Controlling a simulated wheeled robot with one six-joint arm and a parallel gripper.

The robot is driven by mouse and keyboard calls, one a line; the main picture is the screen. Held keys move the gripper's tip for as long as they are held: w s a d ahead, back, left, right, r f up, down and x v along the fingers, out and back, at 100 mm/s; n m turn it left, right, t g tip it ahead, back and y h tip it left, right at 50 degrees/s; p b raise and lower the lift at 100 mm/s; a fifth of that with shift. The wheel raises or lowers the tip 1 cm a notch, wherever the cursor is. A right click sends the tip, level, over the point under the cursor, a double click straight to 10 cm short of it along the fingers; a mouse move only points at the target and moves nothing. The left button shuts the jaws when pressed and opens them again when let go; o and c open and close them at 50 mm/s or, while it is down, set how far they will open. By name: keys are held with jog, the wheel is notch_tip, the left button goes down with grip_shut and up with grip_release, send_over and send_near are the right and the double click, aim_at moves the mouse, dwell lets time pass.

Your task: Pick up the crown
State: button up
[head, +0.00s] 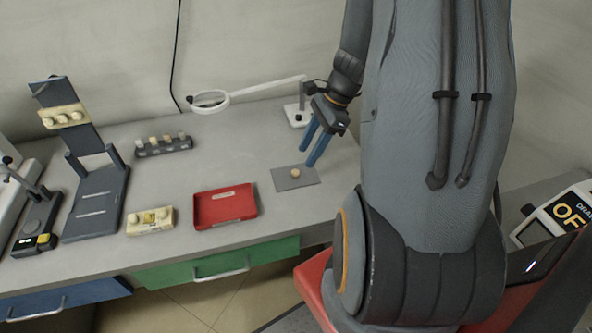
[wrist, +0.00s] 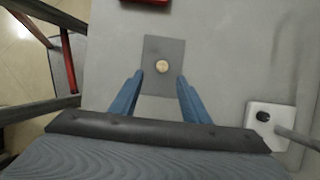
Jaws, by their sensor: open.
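A small tan, round piece that looks like the crown (head: 295,173) lies on a grey mat (head: 309,178) near the right front of the bench. In the wrist view the crown (wrist: 162,67) sits a little right of the middle of the mat (wrist: 151,86). My gripper (head: 306,153) has two blue fingers, apart and empty, pointing down over the bench near the mat. In the wrist view my gripper (wrist: 159,77) is open, with the crown between the lines of the two fingers and slightly beyond the tips. Nothing hides the crown.
A red tray (head: 224,222), a cream block with knobs (head: 150,221) and a dark rack of small pieces (head: 163,151) stand to the left. A magnifier lamp (head: 228,97) stands behind; its white base (head: 297,117) is near my gripper. Bench around the mat is clear.

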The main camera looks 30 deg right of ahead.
aim_at(296, 171)
jog(key=shift+w+p+x, duration=0.15)
jog(key=shift+p+x, duration=0.2)
jog(key=shift+x, duration=1.35)
jog(key=shift+w+p+x, duration=0.1)
jog(key=shift+p+x, duration=0.25)
jog(key=shift+x, duration=1.3)
jog(key=shift+c, duration=0.4)
jog(key=shift+r, duration=0.1)
grip_shut()
